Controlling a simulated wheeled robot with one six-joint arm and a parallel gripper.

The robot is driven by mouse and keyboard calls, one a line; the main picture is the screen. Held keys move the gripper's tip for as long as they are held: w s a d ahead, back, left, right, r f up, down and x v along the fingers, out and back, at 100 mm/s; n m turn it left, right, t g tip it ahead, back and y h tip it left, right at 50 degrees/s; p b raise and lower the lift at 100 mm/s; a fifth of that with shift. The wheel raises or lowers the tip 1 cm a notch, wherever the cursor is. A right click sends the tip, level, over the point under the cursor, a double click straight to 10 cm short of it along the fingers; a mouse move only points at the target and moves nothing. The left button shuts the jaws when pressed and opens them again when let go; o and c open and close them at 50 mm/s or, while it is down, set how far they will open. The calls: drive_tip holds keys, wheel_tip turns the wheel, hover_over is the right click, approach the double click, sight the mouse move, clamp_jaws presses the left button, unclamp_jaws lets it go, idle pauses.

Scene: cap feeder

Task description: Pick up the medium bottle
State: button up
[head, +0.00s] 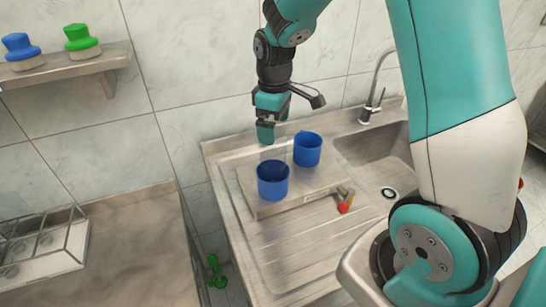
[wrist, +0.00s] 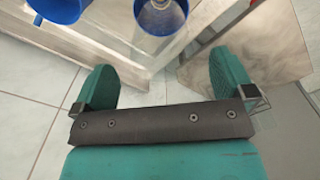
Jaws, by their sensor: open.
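No bottle is clearly identifiable as the medium one. Two blue cups stand on a raised board by the sink: a front one (head: 272,187) and a back one (head: 307,150). A faint clear shape seems to rise from the front cup, perhaps a bottle. In the wrist view, one blue cup (wrist: 160,30) has something clear or silvery inside, and another blue cup (wrist: 58,8) is cut off at the top left. My gripper (head: 266,132) is above and behind the front cup. In the wrist view my gripper (wrist: 164,80) is open, with nothing between its fingers.
The steel sink unit (head: 290,270) has a tap (head: 374,100) at the back. A small red-tipped item (head: 343,207) lies at the board's edge. A shelf (head: 70,66) holds a blue and a green knobbed cap. A wire rack (head: 45,245) stands on the left counter.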

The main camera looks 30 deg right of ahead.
drive_tip(key=shift+w+a+f+p, duration=0.1)
drive_tip(key=shift+f+p, duration=0.5)
drive_tip(key=shift+f, duration=0.8)
drive_tip(key=shift+a+f+p, duration=0.1)
drive_tip(key=shift+f+p, duration=0.5)
drive_tip(key=shift+f, duration=0.8)
drive_tip(key=c, duration=1.2)
drive_tip(key=shift+r, duration=0.15)
wheel_tip(320, 180, up, 34)
drive_tip(key=p, duration=0.8)
drive_tip(key=shift+p, duration=0.35)
